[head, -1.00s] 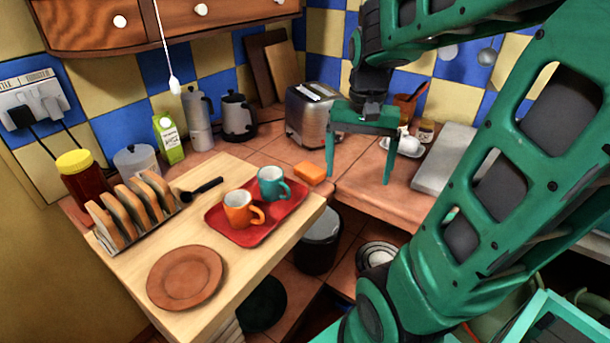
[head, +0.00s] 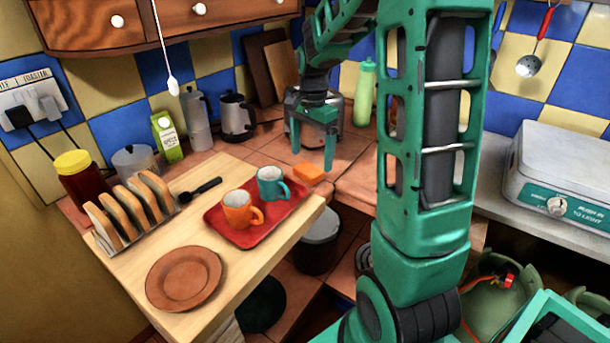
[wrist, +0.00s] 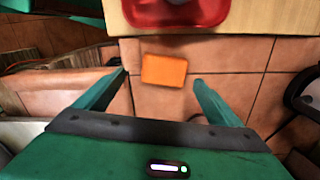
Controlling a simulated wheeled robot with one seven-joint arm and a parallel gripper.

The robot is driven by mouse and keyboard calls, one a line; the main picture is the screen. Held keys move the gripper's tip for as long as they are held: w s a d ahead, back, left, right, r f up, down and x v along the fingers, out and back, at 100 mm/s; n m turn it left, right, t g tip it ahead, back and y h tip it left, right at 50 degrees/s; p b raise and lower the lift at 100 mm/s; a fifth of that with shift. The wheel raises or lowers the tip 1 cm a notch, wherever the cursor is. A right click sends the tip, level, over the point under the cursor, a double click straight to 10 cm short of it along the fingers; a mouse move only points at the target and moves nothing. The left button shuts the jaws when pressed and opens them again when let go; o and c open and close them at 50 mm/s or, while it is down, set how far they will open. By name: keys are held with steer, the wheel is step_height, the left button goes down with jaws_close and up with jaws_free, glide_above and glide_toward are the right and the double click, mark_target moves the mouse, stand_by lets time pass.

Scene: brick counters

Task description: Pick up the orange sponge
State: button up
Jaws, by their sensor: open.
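The orange sponge (head: 309,172) lies flat on the tiled counter, just right of the wooden board's far edge. In the wrist view the sponge (wrist: 164,71) shows as an orange block on the tiles, ahead of the fingertips and between their lines. My gripper (head: 312,160) is open and empty, with its fingers pointing down, above and just behind the sponge in the head view. In the wrist view my gripper (wrist: 161,77) has one finger to each side of the sponge, with a gap on both sides. I cannot tell its exact height.
A red tray (head: 258,231) with an orange mug (head: 241,210) and a teal mug (head: 271,185) stands on the wooden board (head: 130,285) nearby. A green bottle (head: 365,92) and a kettle (head: 237,117) stand farther back.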

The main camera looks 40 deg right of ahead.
mark_target(308, 169)
steer(key=f, duration=0.4)
steer(key=shift+w+a+f, duration=0.2)
steer(key=shift+w+a, duration=0.05)
steer(key=shift+a, duration=0.1)
steer(key=shift+f, duration=0.6)
steer(key=shift+c, duration=0.5)
steer(key=c, duration=1)
